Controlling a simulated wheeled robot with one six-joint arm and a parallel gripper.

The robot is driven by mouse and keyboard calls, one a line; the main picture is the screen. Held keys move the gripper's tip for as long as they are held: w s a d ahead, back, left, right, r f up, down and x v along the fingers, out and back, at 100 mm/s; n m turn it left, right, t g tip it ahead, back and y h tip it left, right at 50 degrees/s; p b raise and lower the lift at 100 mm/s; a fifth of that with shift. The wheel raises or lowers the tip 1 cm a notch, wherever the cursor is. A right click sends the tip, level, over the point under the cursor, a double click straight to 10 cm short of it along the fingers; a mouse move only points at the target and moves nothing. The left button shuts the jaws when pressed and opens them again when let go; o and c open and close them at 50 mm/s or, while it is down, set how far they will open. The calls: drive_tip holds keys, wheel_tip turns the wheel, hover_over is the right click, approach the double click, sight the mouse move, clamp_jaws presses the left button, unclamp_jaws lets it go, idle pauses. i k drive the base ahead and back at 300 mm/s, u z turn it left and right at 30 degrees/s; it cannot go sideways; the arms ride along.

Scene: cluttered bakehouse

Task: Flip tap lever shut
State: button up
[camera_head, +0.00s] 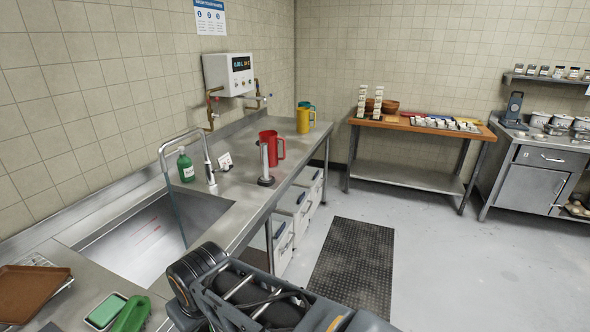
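The sink tap (207,158) stands at the right rim of the sink on the steel counter. Its tall spout arches left over the basin, and a thin grey-blue line runs from the spout's end down into the sink (137,240); it looks like running water. A lever is too small to make out clearly near the tap's body. My arm (265,295) crosses the bottom of the view, in front of the counter. My gripper's fingers do not show, so its opening and any contact with the tap are hidden.
A green soap bottle (186,165) stands behind the tap. A dark-based upright holder (265,165) and red jug (273,149) stand to its right. Open floor surrounds the black mat (352,265).

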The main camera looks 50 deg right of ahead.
sight(226, 167)
drive_tip(key=z, duration=0.35)
drive_tip(key=k, duration=0.55)
drive_tip(key=z, duration=0.45)
drive_tip(key=i, duration=0.55)
drive_tip(key=z, duration=0.45)
drive_tip(key=k, duration=0.4)
drive_tip(key=z, duration=1)
drive_tip(key=k, duration=0.95)
drive_tip(key=z, duration=0.35)
drive_tip(key=i, duration=2.45)
drive_tip(key=u, duration=0.9)
drive_tip(key=i, duration=1.15)
drive_tip(key=u, duration=1.9)
drive_tip(key=i, duration=0.8)
drive_tip(key=u, duration=0.8)
